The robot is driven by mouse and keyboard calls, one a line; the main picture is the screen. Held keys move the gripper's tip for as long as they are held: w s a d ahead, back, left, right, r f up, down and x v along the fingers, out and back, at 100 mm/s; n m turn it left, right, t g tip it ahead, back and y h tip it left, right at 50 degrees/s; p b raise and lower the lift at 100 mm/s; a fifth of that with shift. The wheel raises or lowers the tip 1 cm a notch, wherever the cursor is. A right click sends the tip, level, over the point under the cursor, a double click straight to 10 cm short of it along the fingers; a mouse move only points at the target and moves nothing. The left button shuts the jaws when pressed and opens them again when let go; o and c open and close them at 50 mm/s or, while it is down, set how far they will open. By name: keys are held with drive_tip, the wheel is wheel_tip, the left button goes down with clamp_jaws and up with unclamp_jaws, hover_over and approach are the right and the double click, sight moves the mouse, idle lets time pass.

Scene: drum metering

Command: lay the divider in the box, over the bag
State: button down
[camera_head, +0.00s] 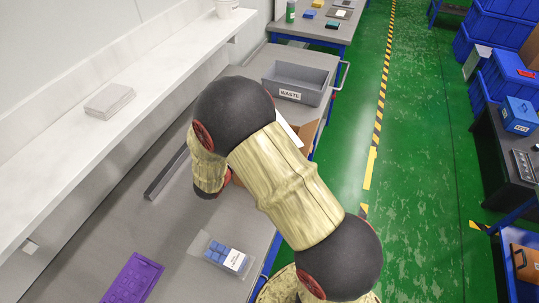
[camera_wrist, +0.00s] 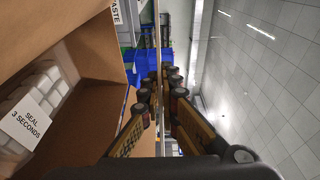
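The cardboard box (camera_wrist: 112,98) is open and fills the left of the wrist view. Inside it lies the bag (camera_wrist: 58,82) of white pieces with a "SEAL 3 SECONDS" label. My gripper (camera_wrist: 160,92) is beside the box wall, its fingers closed on a thin sheet seen edge-on, which I take as the divider (camera_wrist: 158,35). The divider is outside the bag's area, not lying on it. In the head view my arm hides the gripper and most of the box (camera_head: 309,133); a white sheet edge (camera_head: 288,129) shows beside it.
A grey WASTE bin (camera_head: 298,84) stands behind the box. On the near bench lie a bag of blue pieces (camera_head: 218,251) and a purple tray (camera_head: 132,280). A flat stack (camera_head: 108,101) lies on the white shelf (camera_head: 60,150).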

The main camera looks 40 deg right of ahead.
wheel_tip(320, 180, down, 2)
drive_tip(key=shift+f, duration=0.1)
drive_tip(key=c, duration=2.3)
unclamp_jaws()
drive_tip(key=o, duration=0.3)
drive_tip(key=shift+o, duration=0.2)
drive_tip(key=v, duration=1.2)
drive_tip(key=shift+a, duration=0.1)
